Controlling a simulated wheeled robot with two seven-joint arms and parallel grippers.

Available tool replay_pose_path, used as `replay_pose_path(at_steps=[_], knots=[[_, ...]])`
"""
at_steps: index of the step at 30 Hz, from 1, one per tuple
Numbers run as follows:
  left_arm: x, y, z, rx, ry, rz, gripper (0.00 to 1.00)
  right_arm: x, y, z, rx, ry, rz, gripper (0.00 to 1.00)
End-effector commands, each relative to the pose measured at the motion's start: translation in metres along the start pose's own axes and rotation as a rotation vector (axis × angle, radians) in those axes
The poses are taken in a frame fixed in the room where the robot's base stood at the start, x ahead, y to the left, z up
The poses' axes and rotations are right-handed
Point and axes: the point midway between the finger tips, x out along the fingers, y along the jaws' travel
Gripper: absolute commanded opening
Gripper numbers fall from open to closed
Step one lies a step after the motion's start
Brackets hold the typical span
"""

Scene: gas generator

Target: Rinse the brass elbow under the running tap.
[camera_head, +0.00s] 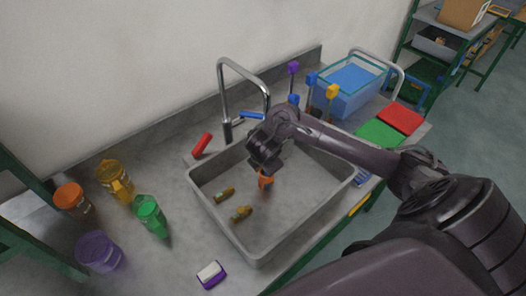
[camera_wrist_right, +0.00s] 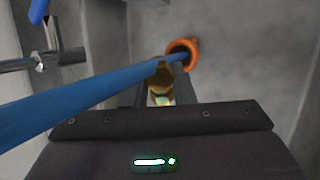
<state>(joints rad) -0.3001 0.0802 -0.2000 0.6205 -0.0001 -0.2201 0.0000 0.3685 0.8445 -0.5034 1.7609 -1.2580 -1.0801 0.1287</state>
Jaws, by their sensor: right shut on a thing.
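My right gripper (camera_head: 264,168) reaches over the sink (camera_head: 296,224), close to the tap (camera_head: 222,92). In the right wrist view, my right gripper (camera_wrist_right: 160,100) is shut on a brass elbow (camera_wrist_right: 161,78). In the head view my gripper hides that elbow. A straight blue band (camera_wrist_right: 90,100), seemingly the water stream, crosses in front of the elbow's top in the wrist view; whether it touches cannot be told. Two other brass fittings (camera_head: 225,194) (camera_head: 241,213) lie on the sink floor. My left gripper is not in view.
An orange ring (camera_wrist_right: 196,43) shows beyond the stream; an orange piece (camera_head: 265,182) shows below my gripper. Tap handles, red (camera_head: 201,145) and blue (camera_head: 252,115), flank the spout. Colored jars (camera_head: 98,252) stand left. A blue bin (camera_head: 348,85) and green and red mats (camera_head: 378,134) lie right.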

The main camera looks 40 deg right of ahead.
Motion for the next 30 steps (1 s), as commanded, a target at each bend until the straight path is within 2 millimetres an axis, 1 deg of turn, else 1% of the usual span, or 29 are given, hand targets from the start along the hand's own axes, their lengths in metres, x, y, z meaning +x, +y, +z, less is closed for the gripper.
replay_pose_path(at_steps=[14,24,30], knots=[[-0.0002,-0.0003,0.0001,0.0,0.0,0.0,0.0,-0.0003,-0.0003,0.0008,0.0,0.0,0.001,0.0],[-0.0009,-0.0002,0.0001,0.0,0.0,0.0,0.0,-0.0005,-0.0069,0.009,-0.001,0.0,0.001,0.0],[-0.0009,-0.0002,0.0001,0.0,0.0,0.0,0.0,-0.0004,-0.0072,0.0092,0.0,0.0,0.001,0.0]])
